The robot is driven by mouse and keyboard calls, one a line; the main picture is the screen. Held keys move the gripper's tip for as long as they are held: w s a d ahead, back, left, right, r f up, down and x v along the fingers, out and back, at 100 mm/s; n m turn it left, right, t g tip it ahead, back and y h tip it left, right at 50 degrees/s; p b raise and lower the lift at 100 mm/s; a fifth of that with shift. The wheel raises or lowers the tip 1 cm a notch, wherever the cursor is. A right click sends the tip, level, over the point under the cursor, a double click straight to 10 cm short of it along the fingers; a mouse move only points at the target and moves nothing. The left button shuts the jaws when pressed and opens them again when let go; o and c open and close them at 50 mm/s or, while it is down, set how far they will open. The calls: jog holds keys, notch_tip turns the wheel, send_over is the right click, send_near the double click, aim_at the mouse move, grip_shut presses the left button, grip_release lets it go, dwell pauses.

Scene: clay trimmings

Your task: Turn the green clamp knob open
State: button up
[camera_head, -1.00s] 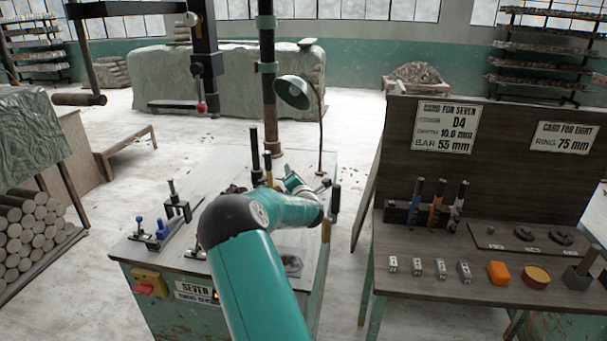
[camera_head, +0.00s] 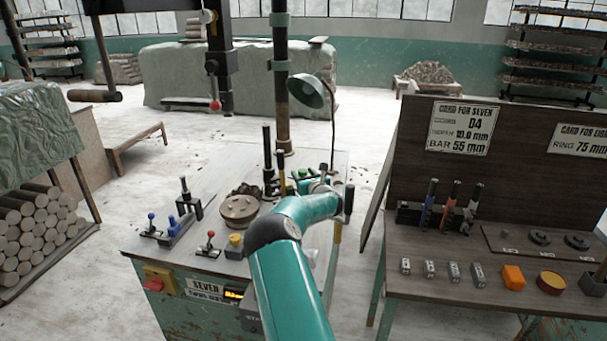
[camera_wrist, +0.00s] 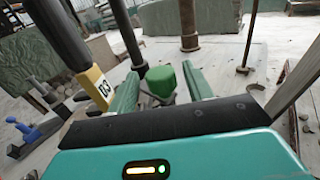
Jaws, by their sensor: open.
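The green clamp knob (camera_wrist: 160,80) is a short green cylinder on a dark metal fitting in the wrist view. My gripper (camera_wrist: 161,72) is open, with one green finger to the left of the knob and one to its right. Gaps show between the knob and both fingers, so they look apart from it. In the head view my gripper (camera_head: 312,183) is at the back right of the machine table (camera_head: 225,160), and my arm hides part of that area. I cannot clearly tell the knob from my fingers there.
A black-handled tool with a yellow D3 tag (camera_wrist: 97,88) stands close left of my gripper. A dark post (camera_head: 282,80) and a green lamp (camera_head: 305,90) rise behind. A round plate (camera_head: 240,208) lies left of my arm. The card bench (camera_head: 450,240) stands right.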

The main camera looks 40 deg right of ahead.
jog(key=shift+w+d, duration=0.2)
jog(key=shift+w, duration=0.3)
jog(key=c, duration=1)
jog(key=shift+o, duration=0.2)
